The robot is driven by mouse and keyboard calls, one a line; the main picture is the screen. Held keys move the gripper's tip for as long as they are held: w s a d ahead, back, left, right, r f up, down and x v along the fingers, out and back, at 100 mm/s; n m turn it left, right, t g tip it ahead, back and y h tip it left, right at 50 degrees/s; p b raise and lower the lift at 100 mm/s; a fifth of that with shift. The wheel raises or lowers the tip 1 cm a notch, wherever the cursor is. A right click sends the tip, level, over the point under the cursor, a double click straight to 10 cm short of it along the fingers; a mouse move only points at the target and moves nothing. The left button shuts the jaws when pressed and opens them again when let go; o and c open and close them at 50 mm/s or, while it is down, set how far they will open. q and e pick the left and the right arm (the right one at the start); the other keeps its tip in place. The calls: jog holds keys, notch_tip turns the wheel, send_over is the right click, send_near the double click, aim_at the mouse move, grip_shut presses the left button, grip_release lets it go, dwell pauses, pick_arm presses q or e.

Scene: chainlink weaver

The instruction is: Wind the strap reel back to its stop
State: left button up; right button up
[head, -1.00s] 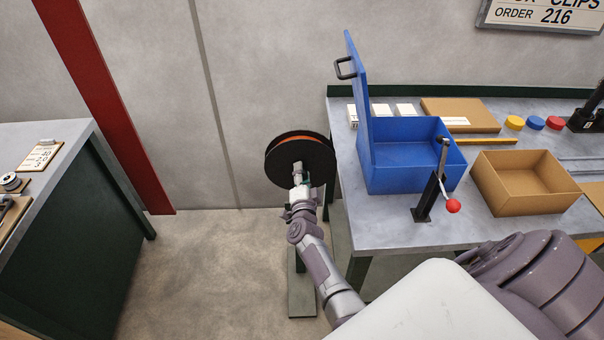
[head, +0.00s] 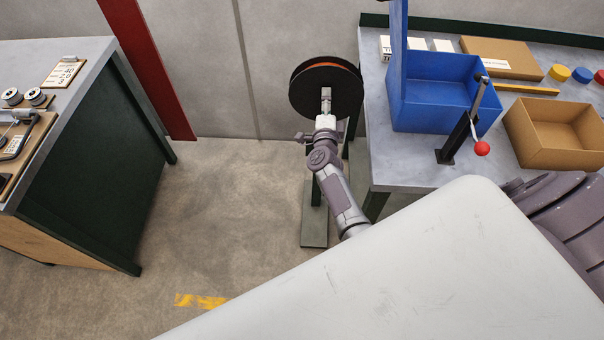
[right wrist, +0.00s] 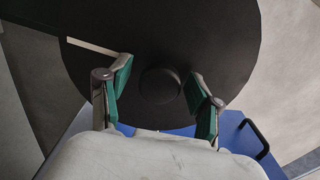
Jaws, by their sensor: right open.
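The strap reel (head: 303,88) is a black disc with an orange band at its rim, upright on a stand between the two benches. My right gripper (head: 326,92) is in front of the reel's face. In the right wrist view the black disc (right wrist: 215,40) fills the upper middle, with a round black hub (right wrist: 159,85) at its centre. The green-padded fingers of the right gripper (right wrist: 158,92) are open, one on each side of the hub, with a visible gap to it. A pale bar (right wrist: 90,46) shows at the disc's left. The reel's stop cannot be made out. My left gripper is not in view.
The right bench holds an open blue box (head: 432,118), a cardboard tray (head: 530,150) and a lever with a red knob (head: 482,148). A left bench (head: 60,115) carries spools. Floor is clear between the benches, around the reel's stand foot (head: 314,228).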

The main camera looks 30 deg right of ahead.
jog(key=m+b, duration=0.2)
jog(key=m, duration=0.3)
jog(key=m+b, duration=0.1)
jog(key=m, duration=0.4)
jog(key=m+b, duration=0.2)
jog(key=m, duration=0.3)
jog(key=shift+f+m+b, duration=0.3)
jog(key=shift+f, duration=0.1)
jog(key=shift+m+b, duration=0.35)
jog(key=shift+m, duration=0.75)
jog(key=v, duration=1.4)
jog(key=s+a+f+n+y, duration=0.1)
jog(key=a+f+n+y, duration=0.2)
jog(key=f+n, duration=0.4)
jog(key=s+a+f+n+g+y, duration=0.1)
jog(key=s+a+f+n+y, duration=0.1)
jog(key=a+f+n, duration=0.2)
jog(key=s+a+f+n+y, duration=0.1)
jog(key=a+f+n+y, duration=0.2)
jog(key=f+n, duration=0.6)
jog(key=shift+s+a+f+n+g+y+b, duration=0.3)
jog(key=shift+s+a+f+n+g, duration=0.1)
jog(key=shift+f, duration=1.6)
